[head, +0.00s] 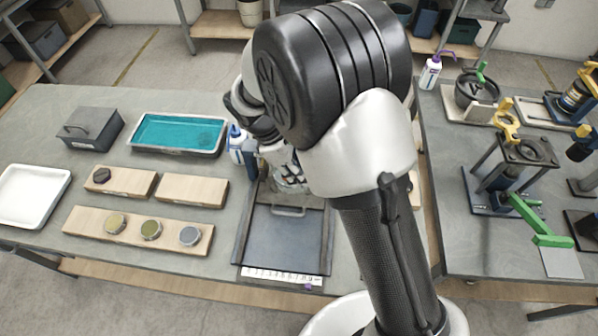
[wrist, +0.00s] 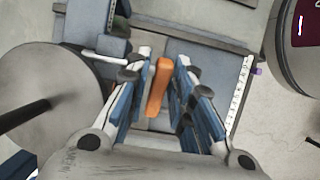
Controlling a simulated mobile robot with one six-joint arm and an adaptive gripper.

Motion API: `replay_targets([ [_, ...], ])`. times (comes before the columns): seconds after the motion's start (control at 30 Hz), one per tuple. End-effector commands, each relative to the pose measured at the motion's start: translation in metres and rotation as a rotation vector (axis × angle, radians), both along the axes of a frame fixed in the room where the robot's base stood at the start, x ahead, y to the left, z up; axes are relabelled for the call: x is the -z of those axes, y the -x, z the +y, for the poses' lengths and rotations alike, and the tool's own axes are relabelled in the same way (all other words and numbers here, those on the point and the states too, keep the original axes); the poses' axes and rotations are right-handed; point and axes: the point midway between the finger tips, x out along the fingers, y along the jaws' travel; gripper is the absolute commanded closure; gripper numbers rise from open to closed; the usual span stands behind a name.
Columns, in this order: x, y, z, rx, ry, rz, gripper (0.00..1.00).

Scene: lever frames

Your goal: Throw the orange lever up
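The orange lever (wrist: 158,88) shows in the wrist view as a short upright bar, slightly tilted, between the two fingers of my gripper (wrist: 162,62). The blue-padded fingers are apart, one on each side of it, and I see no clear grip on it. In the head view my gripper (head: 286,172) is over the back of a dark grey panel (head: 285,250) with a handle and a pale marked strip on its front edge. My arm hides much of that area, and I cannot make out the orange lever there.
A teal-filled tray (head: 180,151), a dark box (head: 90,128), wooden boards with round knobs (head: 140,228) and a white tray (head: 32,194) are to the left. A white and blue bottle (head: 236,142) stands close by my gripper. A second table with a green-handled press (head: 535,222) is right.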

Motion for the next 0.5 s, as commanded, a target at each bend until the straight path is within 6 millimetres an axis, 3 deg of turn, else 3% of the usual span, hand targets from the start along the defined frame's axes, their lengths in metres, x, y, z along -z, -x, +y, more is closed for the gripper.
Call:
replay_targets([
  [0.1,-0.0002,0.0001,0.0001,0.000,0.000,0.000,0.79],
  [0.4,-0.0005,0.0001,0.0002,0.000,0.000,0.000,0.99],
  [0.5,-0.0005,0.0001,0.0003,0.000,0.000,0.000,1.00],
])
